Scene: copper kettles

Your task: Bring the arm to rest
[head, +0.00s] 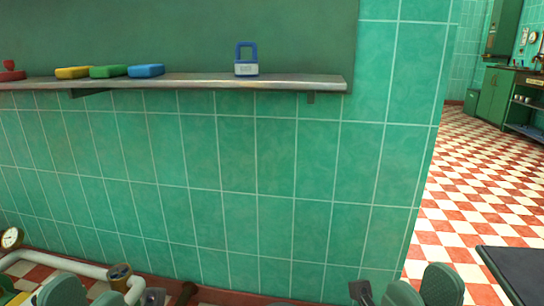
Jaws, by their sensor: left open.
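My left gripper (152,297) is a small dark grey shape at the bottom edge, left of centre. It is open, with nothing seen in it, and is mostly cut off by the frame. My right gripper (360,291) is a dark shape at the bottom edge, right of centre. Its fingers are not clear, so I cannot tell whether it is open or shut. Both are low, in front of the green tiled wall and well below the shelf.
A narrow shelf (205,82) under a green board holds a blue-and-white padlock-shaped object (246,60) and yellow (73,72), green (108,71) and blue (146,70) blocks. A pale pipe (65,264) runs low left. A dark surface (515,270) stands lower right. Checkered floor (460,190) is open at right.

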